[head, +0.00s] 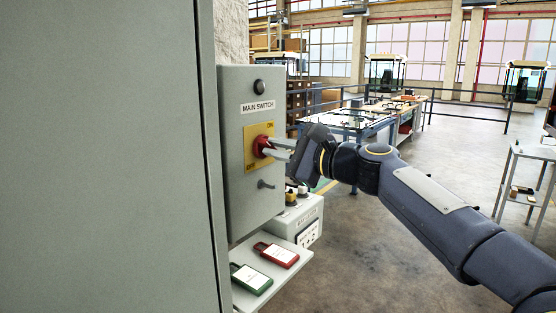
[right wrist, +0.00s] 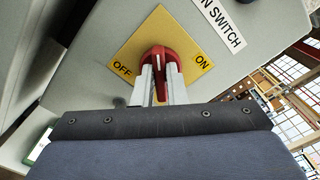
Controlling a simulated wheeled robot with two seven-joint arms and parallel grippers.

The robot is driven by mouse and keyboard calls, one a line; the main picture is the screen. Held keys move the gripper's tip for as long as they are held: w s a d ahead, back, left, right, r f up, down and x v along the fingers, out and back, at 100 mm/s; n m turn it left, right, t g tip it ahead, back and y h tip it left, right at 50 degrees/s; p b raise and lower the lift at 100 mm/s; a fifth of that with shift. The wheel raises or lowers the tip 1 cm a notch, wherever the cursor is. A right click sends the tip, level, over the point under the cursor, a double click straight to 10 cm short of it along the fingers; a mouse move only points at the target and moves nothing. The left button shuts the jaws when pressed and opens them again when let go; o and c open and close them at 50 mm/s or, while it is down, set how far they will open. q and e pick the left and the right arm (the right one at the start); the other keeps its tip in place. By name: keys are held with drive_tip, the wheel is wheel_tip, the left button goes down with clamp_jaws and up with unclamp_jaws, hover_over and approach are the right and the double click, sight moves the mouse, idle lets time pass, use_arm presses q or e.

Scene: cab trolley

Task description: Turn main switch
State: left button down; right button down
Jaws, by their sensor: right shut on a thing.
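The main switch is a red rotary knob (head: 260,145) on a yellow plate (head: 250,134), on the front of a grey box (head: 236,88) labelled MAIN SWITCH. ON is printed at the plate's upper right and OFF at its lower left. My right gripper (head: 272,149) reaches in from the right and is shut on the red knob. In the right wrist view, its two fingers (right wrist: 160,80) lie on either side of the knob (right wrist: 163,58). Which label the knob points to I cannot tell for sure. My left gripper is not in view.
A large grey cabinet panel (head: 105,160) fills the left. Below the switch box, a shelf (head: 300,256) holds a red tag (head: 276,254) and a green tag (head: 251,279). A smaller box with buttons (head: 306,213) stands behind. A trolley (head: 520,180) is at far right.

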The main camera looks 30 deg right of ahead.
drive_tip(key=shift+a+f+n+b, duration=0.1)
drive_tip(key=shift+f+n+b, duration=0.05)
drive_tip(key=shift+n+b, duration=1.5)
drive_tip(key=shift+f+n+b, duration=0.15)
drive_tip(key=shift+n+b, duration=0.9)
drive_tip(key=shift+n, duration=1.5)
drive_tip(key=c, duration=1.5)
unclamp_jaws()
drive_tip(key=shift+o, duration=0.2)
drive_tip(key=shift+s, duration=0.1)
drive_tip(key=b+v, duration=0.1)
drive_tip(key=v, duration=0.6)
drive_tip(key=shift+s, duration=0.35)
